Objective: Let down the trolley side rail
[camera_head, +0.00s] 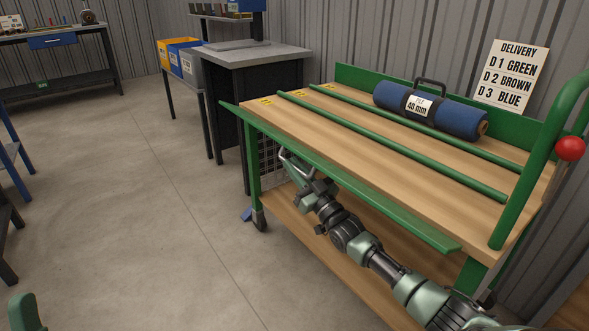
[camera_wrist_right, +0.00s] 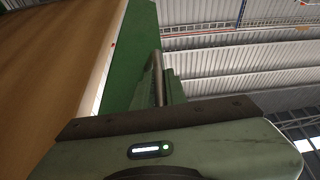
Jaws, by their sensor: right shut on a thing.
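The green side rail (camera_head: 345,180) runs along the near long edge of the trolley's wooden deck (camera_head: 385,185). Its exact tilt is hard to tell. A grey metal handle (camera_head: 286,155) sticks out below its left part; a grey bar (camera_wrist_right: 158,78) also shows beside the green panel (camera_wrist_right: 133,55) in the right wrist view. My right gripper (camera_head: 290,163) reaches up from below the rail and is shut on this handle. Its fingertips are partly hidden.
The trolley's lower shelf (camera_head: 300,235) lies beneath my right arm. A grey-topped cabinet (camera_head: 255,55) stands behind the trolley. The floor to the left is open.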

